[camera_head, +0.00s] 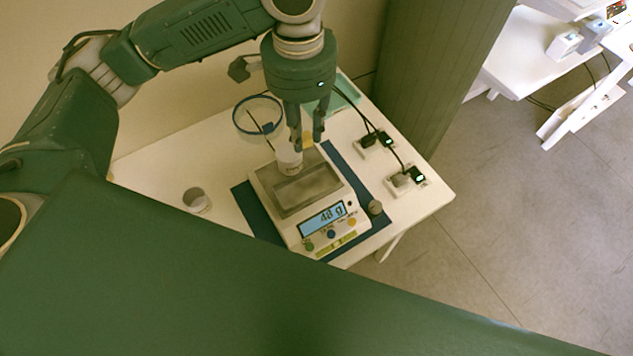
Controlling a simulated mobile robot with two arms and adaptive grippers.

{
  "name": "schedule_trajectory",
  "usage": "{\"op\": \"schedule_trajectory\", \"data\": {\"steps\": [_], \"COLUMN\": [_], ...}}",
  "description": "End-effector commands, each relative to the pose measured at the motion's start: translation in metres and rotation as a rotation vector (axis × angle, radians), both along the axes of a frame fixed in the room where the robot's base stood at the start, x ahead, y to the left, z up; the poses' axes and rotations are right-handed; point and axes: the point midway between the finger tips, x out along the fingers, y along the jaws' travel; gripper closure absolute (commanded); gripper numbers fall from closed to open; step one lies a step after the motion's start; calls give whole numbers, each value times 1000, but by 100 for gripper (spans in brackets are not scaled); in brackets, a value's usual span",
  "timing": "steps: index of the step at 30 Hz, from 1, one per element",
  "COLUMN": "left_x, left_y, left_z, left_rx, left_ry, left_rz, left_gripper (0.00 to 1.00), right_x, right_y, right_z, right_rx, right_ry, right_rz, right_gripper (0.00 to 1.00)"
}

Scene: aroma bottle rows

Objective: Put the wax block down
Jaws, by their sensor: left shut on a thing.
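My left gripper (307,137) points down over the back of a digital scale (322,228). It is shut on a small yellowish piece, which looks like the wax block (308,141) and shows only in part between the fingers. A small pale cup (289,160) is at the back edge of the scale's pan (306,188), just below and left of the fingers. I cannot tell whether the block touches anything below. The scale's display appears to read 48 g. My right gripper is not in view.
The scale stands on a dark blue mat (254,212) on a white table (150,160). A glass vessel with a blue rim (258,117) stands behind, a small cup (196,199) at left. Sockets with black plugs (408,178) and a small round knob-like object (375,207) are at right.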

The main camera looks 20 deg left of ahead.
Motion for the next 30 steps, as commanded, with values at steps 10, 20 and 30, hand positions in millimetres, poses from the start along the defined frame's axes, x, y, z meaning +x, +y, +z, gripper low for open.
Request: {"op": "schedule_trajectory", "data": {"steps": [10, 20, 30], "left_x": [30, 31, 31], "left_y": [-26, -27, -27], "left_z": [29, -25, -109], "left_rx": [18, 20, 19], "left_ry": [3, 11, 8], "left_rz": [-529, -582, -581], "left_gripper": [88, 88, 88], "right_x": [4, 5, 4], "right_y": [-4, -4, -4], "right_z": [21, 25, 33], "right_rx": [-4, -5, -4], "right_ry": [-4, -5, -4], "right_rz": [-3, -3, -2], "right_gripper": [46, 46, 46]}}
